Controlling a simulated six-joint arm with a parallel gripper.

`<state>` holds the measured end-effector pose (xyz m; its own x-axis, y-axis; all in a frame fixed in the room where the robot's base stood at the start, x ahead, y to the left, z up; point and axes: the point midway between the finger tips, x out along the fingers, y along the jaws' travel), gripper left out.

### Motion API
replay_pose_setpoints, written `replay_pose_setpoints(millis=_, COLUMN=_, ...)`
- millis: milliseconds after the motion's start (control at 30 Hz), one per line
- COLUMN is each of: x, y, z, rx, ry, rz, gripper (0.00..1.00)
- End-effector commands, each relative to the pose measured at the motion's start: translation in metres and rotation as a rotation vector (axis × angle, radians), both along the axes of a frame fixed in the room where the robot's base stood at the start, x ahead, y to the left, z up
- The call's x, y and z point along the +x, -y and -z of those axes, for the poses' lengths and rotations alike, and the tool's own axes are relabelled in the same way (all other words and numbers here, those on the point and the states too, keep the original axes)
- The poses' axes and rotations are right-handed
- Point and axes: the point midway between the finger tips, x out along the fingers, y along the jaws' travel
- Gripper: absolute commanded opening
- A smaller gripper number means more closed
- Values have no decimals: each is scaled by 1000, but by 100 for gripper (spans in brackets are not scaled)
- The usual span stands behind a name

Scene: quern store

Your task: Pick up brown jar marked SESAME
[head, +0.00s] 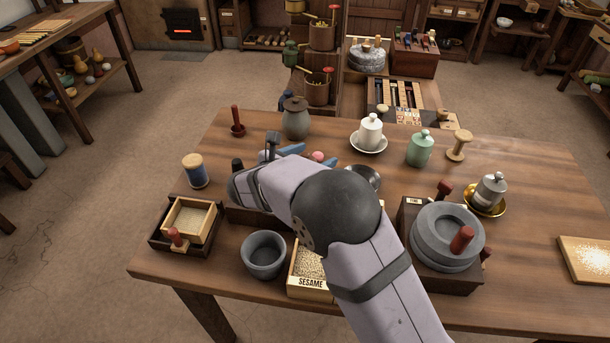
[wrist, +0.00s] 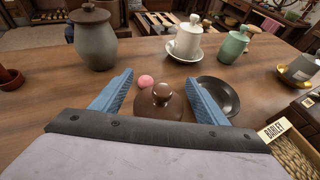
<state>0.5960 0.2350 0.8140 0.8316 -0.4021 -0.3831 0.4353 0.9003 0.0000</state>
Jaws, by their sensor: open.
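A glossy brown lidded jar (wrist: 160,103) with a round knob shows in the wrist view, its lower part hidden by my gripper body. No marking on it is visible. My gripper (wrist: 160,82) is open, with one blue finger on each side of the jar's lid and gaps between. In the head view my arm hides this jar, and part of my gripper (head: 290,150) shows blue. The word SESAME is readable on a grain box (head: 312,285) at the table's front edge.
A grey-brown lidded jar (wrist: 95,42) stands behind left. A pink ball (wrist: 145,81) and a dark bowl (wrist: 232,99) lie close by. A white jar (head: 371,130), a green jar (head: 420,150) and a stone quern (head: 445,235) stand to the right.

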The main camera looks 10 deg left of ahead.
Motion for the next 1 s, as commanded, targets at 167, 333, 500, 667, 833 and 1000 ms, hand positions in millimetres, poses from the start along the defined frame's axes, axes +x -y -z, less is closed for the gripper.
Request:
replay_pose_setpoints(millis=167, x=0, y=0, z=0, rx=0, ry=0, rz=0, gripper=63)
replay_pose_setpoints(millis=333, x=0, y=0, z=0, rx=0, ry=0, rz=0, gripper=22)
replay_pose_setpoints(millis=500, x=0, y=0, z=-2, rx=1, ry=3, rz=0, gripper=0)
replay_pose_setpoints(millis=667, x=0, y=0, z=-2, rx=1, ry=3, rz=0, gripper=0)
replay_pose_setpoints(millis=833, x=0, y=-1, z=-7, rx=2, ry=4, rz=0, gripper=0)
replay_pose_setpoints(millis=1000, x=0, y=-1, z=-27, rx=4, ry=5, rz=1, gripper=0)
